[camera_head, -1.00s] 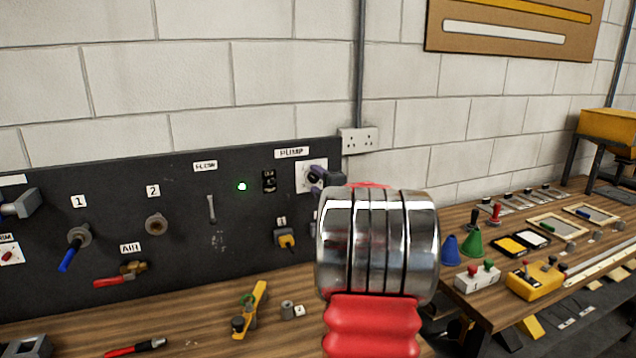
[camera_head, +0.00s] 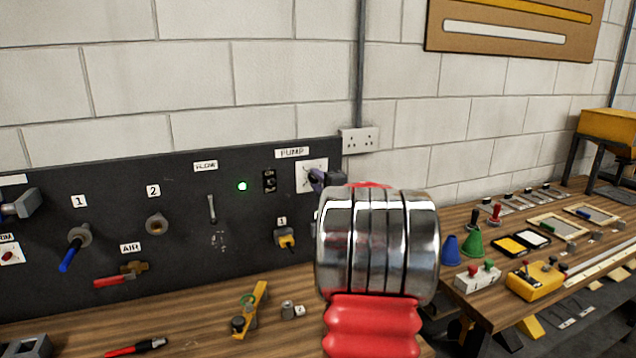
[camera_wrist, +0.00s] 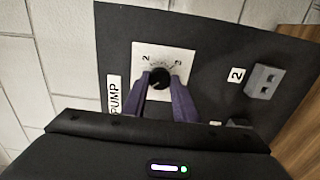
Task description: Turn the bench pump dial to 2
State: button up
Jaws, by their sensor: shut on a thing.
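The bench pump dial (camera_wrist: 160,77) is a round black knob on a white plate (camera_wrist: 178,53) under the PUMP label (camera_wrist: 115,95). Its plate also shows in the head view (camera_head: 307,168), where my gripper partly covers it. In the wrist view the plate carries a 2 at upper left and a 3 at upper right; the dial's pointer is too small to read surely. My gripper (camera_wrist: 160,80) has its two purple fingers shut on the dial, one on each side. In the head view my gripper (camera_head: 318,180) reaches the plate from the right, mostly behind my metal-and-red arm.
A grey socket block (camera_wrist: 263,80) marked 2 sits beside the plate. In the head view, a black switch (camera_head: 269,181), a lit green lamp (camera_head: 242,186) and a yellow plug (camera_head: 286,239) are left of or below the dial. A yellow tool (camera_head: 250,308) lies on the bench.

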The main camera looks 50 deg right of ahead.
jog(key=shift+f+m, duration=0.15)
jog(key=shift+m, duration=0.15)
jog(key=m, duration=0.3)
jog(key=shift+f+m, duration=0.1)
jog(key=shift+m, duration=0.3)
jog(key=m, duration=0.4)
jog(key=shift+m, duration=0.3)
jog(key=m, duration=0.4)
jog(key=shift+m, duration=0.3)
jog(key=m, duration=0.4)
jog(key=shift+f, duration=0.1)
jog(key=o, duration=1.1)
jog(key=shift+r, duration=0.2)
jog(key=shift+c, duration=0.2)
